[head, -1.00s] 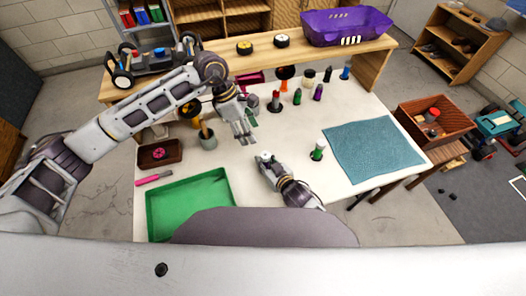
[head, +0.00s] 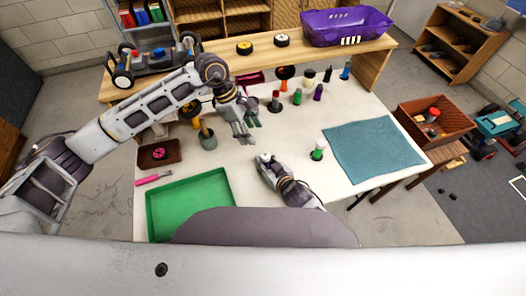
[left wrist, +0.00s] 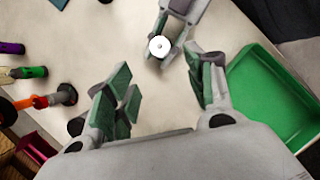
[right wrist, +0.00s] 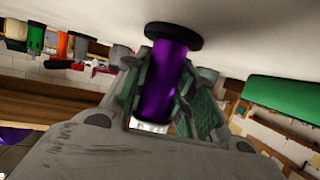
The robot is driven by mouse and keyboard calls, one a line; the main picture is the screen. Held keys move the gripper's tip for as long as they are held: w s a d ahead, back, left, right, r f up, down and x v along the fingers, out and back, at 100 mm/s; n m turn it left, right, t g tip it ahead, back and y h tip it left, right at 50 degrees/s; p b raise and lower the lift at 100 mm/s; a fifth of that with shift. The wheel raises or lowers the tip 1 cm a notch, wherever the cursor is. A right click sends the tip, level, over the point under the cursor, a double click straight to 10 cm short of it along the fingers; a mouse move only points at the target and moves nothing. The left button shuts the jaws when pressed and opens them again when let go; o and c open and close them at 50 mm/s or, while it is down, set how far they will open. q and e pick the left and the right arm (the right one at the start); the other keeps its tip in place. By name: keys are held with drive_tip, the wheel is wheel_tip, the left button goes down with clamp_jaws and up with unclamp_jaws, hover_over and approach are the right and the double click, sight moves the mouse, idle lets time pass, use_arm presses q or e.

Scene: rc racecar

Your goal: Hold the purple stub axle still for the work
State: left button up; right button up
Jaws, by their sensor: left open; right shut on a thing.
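The purple stub axle (right wrist: 168,82) stands on its black round base between the fingers of my right gripper (right wrist: 170,95), which is shut on it. In the left wrist view its pale round top (left wrist: 159,46) shows between the right gripper's fingers. In the head view my right gripper (head: 266,162) is low over the white table, and the purple body is hidden there. My left gripper (head: 243,138) is open and empty, higher up and a little left of the right one. In the left wrist view its spread fingers (left wrist: 163,95) are apart from the axle.
A green tray (head: 190,172) lies at the front left and a blue mat (head: 372,152) at the right. A green-bodied part (head: 318,152) stands just right of my right gripper. Several coloured parts, including another purple one (head: 318,92), stand at the back of the table.

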sight(264, 153)
use_arm(q)
drive_tip(key=shift+x, duration=5.85)
drive_tip(key=shift+s, duration=0.1)
drive_tip(key=c, duration=1)
drive_tip(key=shift+m, duration=0.4)
drive_tip(key=shift+d+m+g, duration=0.1)
drive_tip(key=shift+m+g, duration=0.5)
drive_tip(key=shift+m, duration=0.6)
drive_tip(key=o, duration=1)
